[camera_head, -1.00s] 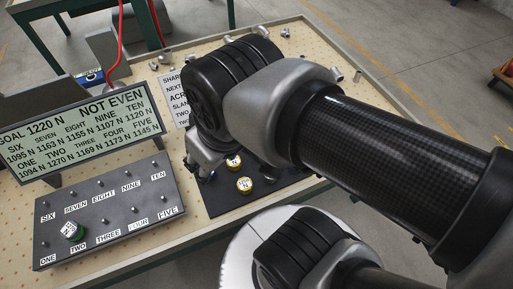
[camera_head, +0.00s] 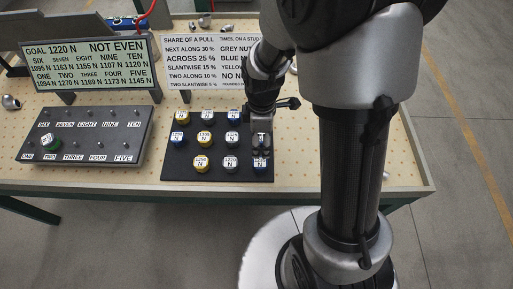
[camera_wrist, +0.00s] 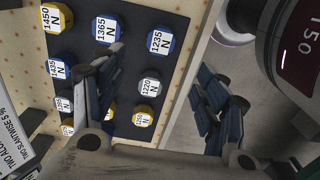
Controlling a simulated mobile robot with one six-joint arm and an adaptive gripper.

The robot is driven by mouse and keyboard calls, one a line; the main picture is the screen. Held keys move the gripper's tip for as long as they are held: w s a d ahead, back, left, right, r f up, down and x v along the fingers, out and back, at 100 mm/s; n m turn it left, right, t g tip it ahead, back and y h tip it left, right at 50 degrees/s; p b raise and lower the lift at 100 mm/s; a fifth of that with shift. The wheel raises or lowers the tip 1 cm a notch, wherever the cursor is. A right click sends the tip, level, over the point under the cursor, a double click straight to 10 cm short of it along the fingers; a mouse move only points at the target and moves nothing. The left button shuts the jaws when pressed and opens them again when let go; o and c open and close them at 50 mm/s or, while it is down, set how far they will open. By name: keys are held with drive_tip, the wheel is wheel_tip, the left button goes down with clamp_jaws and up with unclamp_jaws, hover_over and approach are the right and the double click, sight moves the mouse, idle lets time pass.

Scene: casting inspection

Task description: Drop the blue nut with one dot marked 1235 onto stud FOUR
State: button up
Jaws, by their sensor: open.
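The blue nut marked 1235 (camera_wrist: 160,41) sits at the front right corner of the dark mat; in the head view it (camera_head: 260,163) is partly covered by my gripper. Its dots are too small to make out. My gripper (camera_head: 261,146) is above the mat's right edge, open and empty. In the wrist view its two fingers stand wide apart (camera_wrist: 165,82), with the 1235 nut beyond them near the top. Stud FOUR (camera_head: 101,145) is bare, in the front row of the grey stud board (camera_head: 88,129) at the left.
Around the 1235 nut are a blue 1365 nut (camera_wrist: 106,29) and a grey 1220 nut (camera_wrist: 151,86). Several other nuts share the mat (camera_head: 217,175). A goal screen (camera_head: 90,60) and a rule sign (camera_head: 205,60) stand behind.

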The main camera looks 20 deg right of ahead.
sight(260, 162)
wheel_tip(260, 162, down, 15)
drive_tip(key=b, duration=0.6)
drive_tip(key=shift+s+f, duration=0.1)
drive_tip(key=shift+f, duration=0.05)
drive_tip(key=shift+c, duration=0.6)
drive_tip(key=c, duration=1.1)
drive_tip(key=shift+r, duration=0.2)
